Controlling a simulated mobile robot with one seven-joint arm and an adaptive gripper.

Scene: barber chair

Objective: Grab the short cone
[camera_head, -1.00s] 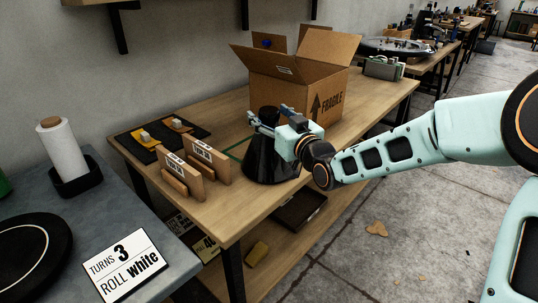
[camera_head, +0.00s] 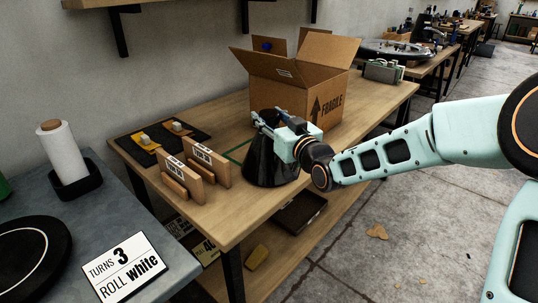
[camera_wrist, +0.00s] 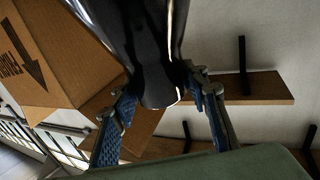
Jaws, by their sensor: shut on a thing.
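A glossy black cone (camera_head: 266,170) stands on the wooden bench, wide end down, in front of the cardboard box. My gripper (camera_head: 264,124) reaches in from the right at the cone's narrow upper part and is shut on it. In the wrist view the cone (camera_wrist: 150,45) comes down from the top of the picture, its narrow end between the two blue fingers of my gripper (camera_wrist: 160,90). The cone's base appears to rest on the bench or very near it; I cannot tell whether it touches.
An open cardboard box (camera_head: 300,85) marked FRAGILE stands close behind the cone. Two wooden holders with signs (camera_head: 205,160) stand left of it. A black mat (camera_head: 185,140) with small blocks lies at the back left. Bare bench top (camera_head: 235,215) shows in front.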

